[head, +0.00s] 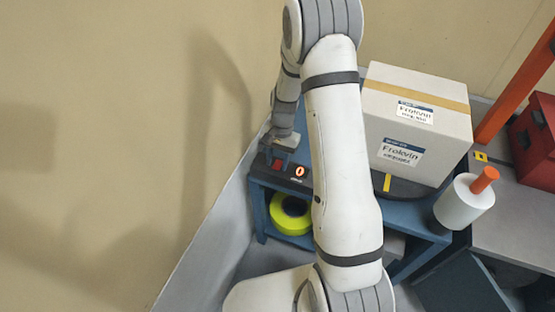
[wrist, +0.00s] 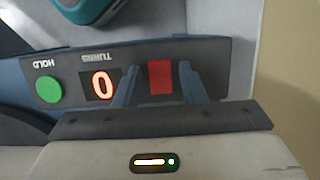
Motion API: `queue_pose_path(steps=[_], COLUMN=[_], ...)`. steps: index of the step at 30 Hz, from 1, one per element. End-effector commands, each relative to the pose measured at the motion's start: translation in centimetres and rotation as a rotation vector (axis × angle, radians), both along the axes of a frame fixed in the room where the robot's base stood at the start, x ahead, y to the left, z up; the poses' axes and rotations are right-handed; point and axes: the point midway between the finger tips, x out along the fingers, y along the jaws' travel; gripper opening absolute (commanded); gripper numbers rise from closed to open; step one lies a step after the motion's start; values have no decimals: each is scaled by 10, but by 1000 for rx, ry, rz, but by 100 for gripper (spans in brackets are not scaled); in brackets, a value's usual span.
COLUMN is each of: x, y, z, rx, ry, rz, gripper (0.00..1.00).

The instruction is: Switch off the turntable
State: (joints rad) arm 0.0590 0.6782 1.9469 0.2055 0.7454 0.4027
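The turntable (head: 405,189) is a dark disc on a blue stand with a large cardboard box on it. Its control panel is at the stand's left end. In the wrist view the panel (wrist: 215,85) carries a red switch (wrist: 160,77), a display (wrist: 101,84) reading 0 under "TURNS", and a green HOLD button (wrist: 48,89). The red switch also shows in the head view (head: 278,164). My gripper (wrist: 158,70) is open and empty over the panel, one finger on each side of the red switch, with gaps beside it. I cannot tell whether the fingertips touch the panel.
The labelled box (head: 425,110) stands close right of my arm. A white roll with an orange handle (head: 463,203) is at the stand's right. A yellow-green roll (head: 290,213) sits on the shelf below. A red case (head: 535,140) and orange post (head: 520,85) are far right.

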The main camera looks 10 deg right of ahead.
Motion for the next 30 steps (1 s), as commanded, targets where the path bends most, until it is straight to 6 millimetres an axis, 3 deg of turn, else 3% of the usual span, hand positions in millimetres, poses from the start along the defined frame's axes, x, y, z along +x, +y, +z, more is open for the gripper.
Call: queue_pose_path(steps=[11,24,30], x=[1,15,16], y=[-1,-10,-12], z=[3,66,75], rx=[-1,0,0], ry=[-1,-2,0], rz=[0,0,0], gripper=[45,45,45])
